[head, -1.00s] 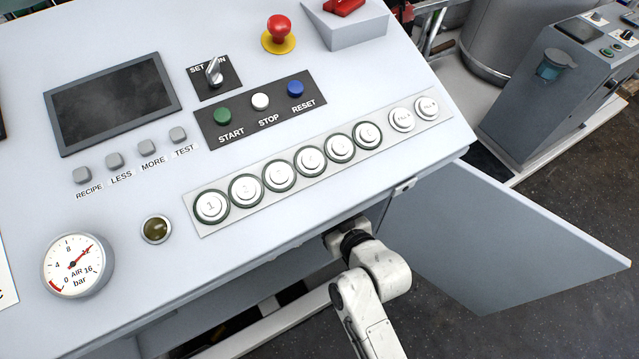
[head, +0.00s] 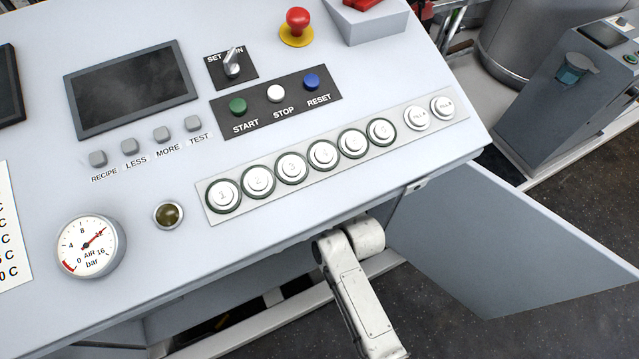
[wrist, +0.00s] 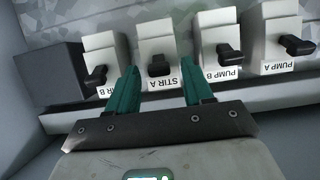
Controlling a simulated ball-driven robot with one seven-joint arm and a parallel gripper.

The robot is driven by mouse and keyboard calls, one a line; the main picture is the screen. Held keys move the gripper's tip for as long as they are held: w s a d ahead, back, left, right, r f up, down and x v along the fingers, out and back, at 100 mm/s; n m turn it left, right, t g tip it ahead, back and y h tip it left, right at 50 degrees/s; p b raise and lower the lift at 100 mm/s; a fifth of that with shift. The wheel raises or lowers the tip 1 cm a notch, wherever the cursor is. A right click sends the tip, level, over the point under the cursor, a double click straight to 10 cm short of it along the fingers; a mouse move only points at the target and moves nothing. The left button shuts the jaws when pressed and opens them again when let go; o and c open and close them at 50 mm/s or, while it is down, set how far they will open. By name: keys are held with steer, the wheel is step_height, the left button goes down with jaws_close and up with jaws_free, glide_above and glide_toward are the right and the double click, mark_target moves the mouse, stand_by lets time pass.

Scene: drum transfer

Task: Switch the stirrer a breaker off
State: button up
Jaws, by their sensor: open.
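The stirrer A breaker (wrist: 158,42) is a pale block with a black toggle (wrist: 160,66) and an upside-down "STIR A" label. It stands in a row of similar breakers in the wrist view. My gripper (wrist: 159,74) is open, with its two teal fingers on either side of this breaker's toggle. The fingertips are close to the breaker's face; I cannot tell if they touch it. In the head view my gripper is hidden below the console front, and only my white arm shows.
The "STIR B" breaker (wrist: 100,60) is just left; the "PUMP B" (wrist: 222,38) and "PUMP A" (wrist: 282,35) breakers are to the right. A dark grey box (wrist: 50,75) ends the row. An open cabinet door (head: 500,240) stands right of my arm.

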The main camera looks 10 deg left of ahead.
jaws_close()
steer(key=shift+f, duration=0.1)
stand_by(0.3)
steer(key=shift+f+b, duration=0.15)
steer(key=shift+b, duration=0.45)
steer(key=f+t+y+b, duration=0.1)
steer(key=t+y+b, duration=0.1)
steer(key=b, duration=1.1)
steer(key=f+t+y+b, duration=0.1)
steer(key=t+b, duration=0.2)
steer(key=b, duration=1.1)
steer(key=f+t+y+b, duration=0.2)
steer(key=t+b, duration=0.1)
steer(key=b, duration=1)
steer(key=shift+s+d+y, duration=0.2)
steer(key=shift+s+y, duration=0.05)
steer(key=shift+y, duration=0.05)
steer(key=b, duration=0.3)
steer(key=shift+t, duration=0.3)
steer(key=shift+r+t+y+b, duration=0.1)
steer(key=shift+t+y+b, duration=0.25)
steer(key=shift+b, duration=0.7)
